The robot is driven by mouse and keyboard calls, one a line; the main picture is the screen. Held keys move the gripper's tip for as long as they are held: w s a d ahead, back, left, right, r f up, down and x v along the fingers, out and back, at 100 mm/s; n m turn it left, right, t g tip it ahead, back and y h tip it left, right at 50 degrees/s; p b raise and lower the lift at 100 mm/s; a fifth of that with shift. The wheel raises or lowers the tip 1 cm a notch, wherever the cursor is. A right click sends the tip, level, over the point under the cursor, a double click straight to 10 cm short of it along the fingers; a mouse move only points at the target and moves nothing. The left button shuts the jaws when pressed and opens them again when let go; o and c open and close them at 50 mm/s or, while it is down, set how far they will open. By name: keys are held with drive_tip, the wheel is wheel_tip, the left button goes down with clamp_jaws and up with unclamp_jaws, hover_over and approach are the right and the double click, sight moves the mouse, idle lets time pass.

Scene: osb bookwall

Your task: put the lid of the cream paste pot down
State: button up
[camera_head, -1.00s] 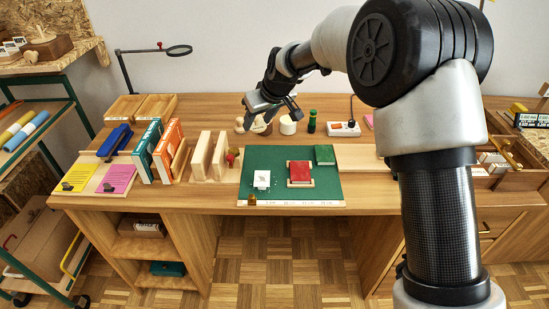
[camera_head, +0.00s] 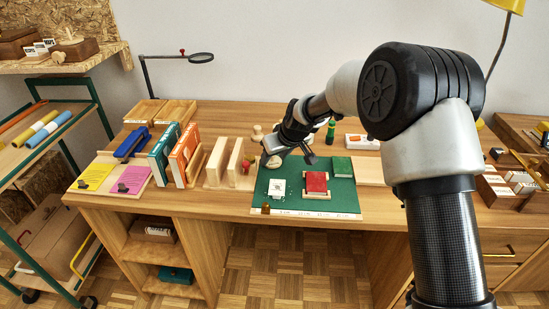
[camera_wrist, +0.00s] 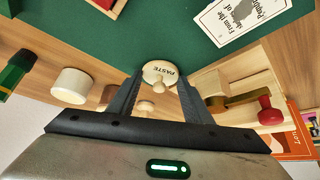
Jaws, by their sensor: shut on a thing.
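The lid, a round cream disc with a knob and the word PASTE (camera_wrist: 160,72), is between my gripper's fingertips (camera_wrist: 160,86) in the wrist view. My gripper is shut on its knob. In the head view the lid shows as a small pale shape (camera_head: 273,162) below my gripper (camera_head: 283,154), near the back left edge of the green mat (camera_head: 340,201). I cannot tell whether it touches a surface. A cream cylindrical pot (camera_wrist: 70,86) stands on the table in the wrist view, apart from the lid. My arm hides it in the head view.
A white card (camera_head: 279,188), a red book (camera_head: 316,182) and a green book (camera_head: 342,166) lie on the mat. A green bottle (camera_head: 331,132) stands behind.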

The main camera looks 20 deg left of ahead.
drive_tip(key=shift+f, duration=0.15)
drive_tip(key=o, duration=0.7)
drive_tip(key=shift+o, duration=0.2)
